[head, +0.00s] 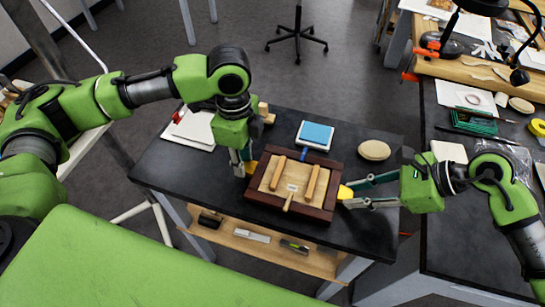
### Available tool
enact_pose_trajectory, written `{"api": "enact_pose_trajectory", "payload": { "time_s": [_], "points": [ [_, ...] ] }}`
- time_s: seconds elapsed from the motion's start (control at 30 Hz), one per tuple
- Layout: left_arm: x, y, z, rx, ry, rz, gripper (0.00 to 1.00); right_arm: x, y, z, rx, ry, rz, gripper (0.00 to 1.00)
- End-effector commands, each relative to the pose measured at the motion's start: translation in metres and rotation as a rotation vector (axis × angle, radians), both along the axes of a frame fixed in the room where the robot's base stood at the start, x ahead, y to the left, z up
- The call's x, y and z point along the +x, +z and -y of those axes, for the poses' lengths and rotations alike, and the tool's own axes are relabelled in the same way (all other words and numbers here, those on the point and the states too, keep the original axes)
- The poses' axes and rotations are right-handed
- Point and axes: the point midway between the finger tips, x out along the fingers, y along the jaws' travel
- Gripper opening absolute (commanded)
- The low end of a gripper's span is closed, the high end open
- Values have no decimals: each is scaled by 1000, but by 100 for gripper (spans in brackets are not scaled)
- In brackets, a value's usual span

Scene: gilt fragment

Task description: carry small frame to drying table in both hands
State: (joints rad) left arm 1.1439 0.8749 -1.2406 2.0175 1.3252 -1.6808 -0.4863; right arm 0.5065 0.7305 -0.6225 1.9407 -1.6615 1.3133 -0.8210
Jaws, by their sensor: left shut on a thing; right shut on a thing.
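The small frame (290,209) has a dark red-brown wooden rim around a paler back with two light wooden bars and a small handle-like piece. It is over the middle of a dark-topped table; I cannot tell whether it rests on the top or hangs just above it. My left gripper (248,167) is shut on the frame's left side. My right gripper (345,193) is shut on its right side. I cannot tell which surface is the drying table.
On the dark table (375,225), a blue-topped block (315,134) sits just behind the frame, an oval pale pad (374,150) at right, and white sheets (194,128) at left. A cluttered bench (450,230) stands at right. A stool (297,38) stands on open floor behind.

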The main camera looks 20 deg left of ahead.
Motion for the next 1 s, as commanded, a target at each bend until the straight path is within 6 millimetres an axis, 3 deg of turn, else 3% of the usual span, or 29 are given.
{"api": "enact_pose_trajectory", "payload": {
  "time_s": [0.17,0.2,0.23,0.67,0.77,1.0],
  "points": [
    [0,-13,0,0,0,1,0,0,-13,0,0,-1,1,0],
    [0,-10,0,0,1,1,30,0,-10,0,-1,0,0,30],
    [0,-10,0,0,0,0,37,0,-10,0,-1,0,0,37],
    [0,-4,0,-1,0,1,39,0,-10,0,0,0,0,39],
    [1,8,0,-1,0,4,39,0,-10,0,0,0,0,39],
    [1,60,1,-1,0,6,39,0,-10,0,0,0,0,39]
  ]
}}
